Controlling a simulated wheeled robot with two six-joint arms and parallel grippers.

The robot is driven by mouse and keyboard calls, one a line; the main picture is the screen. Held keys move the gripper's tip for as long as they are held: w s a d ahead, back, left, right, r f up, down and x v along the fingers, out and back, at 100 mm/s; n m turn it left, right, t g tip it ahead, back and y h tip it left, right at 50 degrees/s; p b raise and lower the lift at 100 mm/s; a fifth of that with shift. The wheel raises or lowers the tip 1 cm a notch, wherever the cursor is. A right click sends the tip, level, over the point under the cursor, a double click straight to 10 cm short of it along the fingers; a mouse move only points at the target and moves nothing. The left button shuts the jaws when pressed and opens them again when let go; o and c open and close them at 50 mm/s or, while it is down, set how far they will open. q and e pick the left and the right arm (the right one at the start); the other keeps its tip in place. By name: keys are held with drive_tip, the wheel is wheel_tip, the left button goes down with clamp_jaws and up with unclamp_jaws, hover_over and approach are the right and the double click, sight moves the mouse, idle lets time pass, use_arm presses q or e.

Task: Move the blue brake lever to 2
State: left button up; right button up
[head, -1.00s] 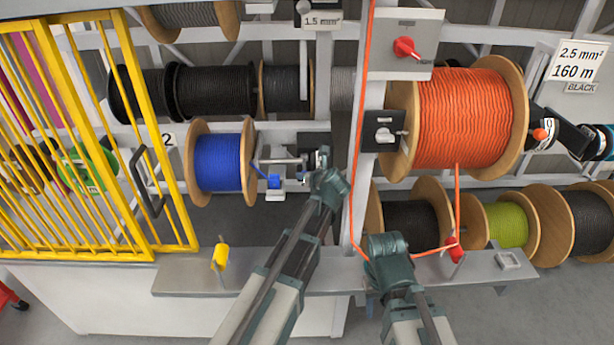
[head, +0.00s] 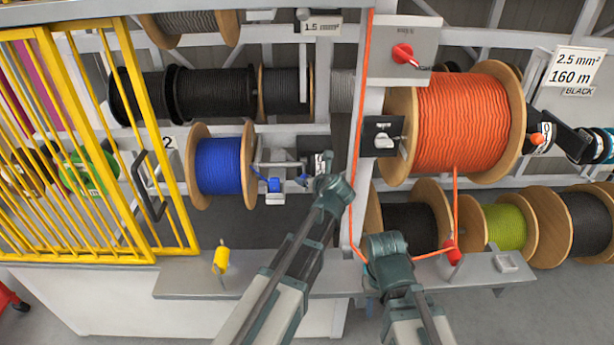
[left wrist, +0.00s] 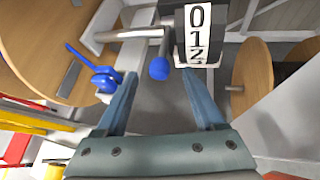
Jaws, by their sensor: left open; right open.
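The blue brake lever ends in a round blue knob (left wrist: 159,68) in the left wrist view, beside a white scale plate (left wrist: 198,35) marked 0, 1, 2. The knob is near the plate's 2 end; which mark the lever points to is unclear. My left gripper (left wrist: 160,80) is open, with its fingertips on either side of the knob, with gaps showing.
A blue reel (head: 219,165) and a small blue clamp-like part (head: 274,184) are left of the lever. A yellow gate (head: 128,130) stands at far left. An orange reel (head: 462,122) sends its cable down near my right gripper. A grey bench (head: 190,275) runs along the front.

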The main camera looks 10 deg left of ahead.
use_arm(q)
drive_tip(key=p+v, duration=0.4)
drive_tip(key=v, duration=0.6)
drive_tip(key=shift+s+d+r+p, duration=0.2)
drive_tip(key=shift+s+r+p, duration=0.05)
drive_tip(key=shift+s+p, duration=0.05)
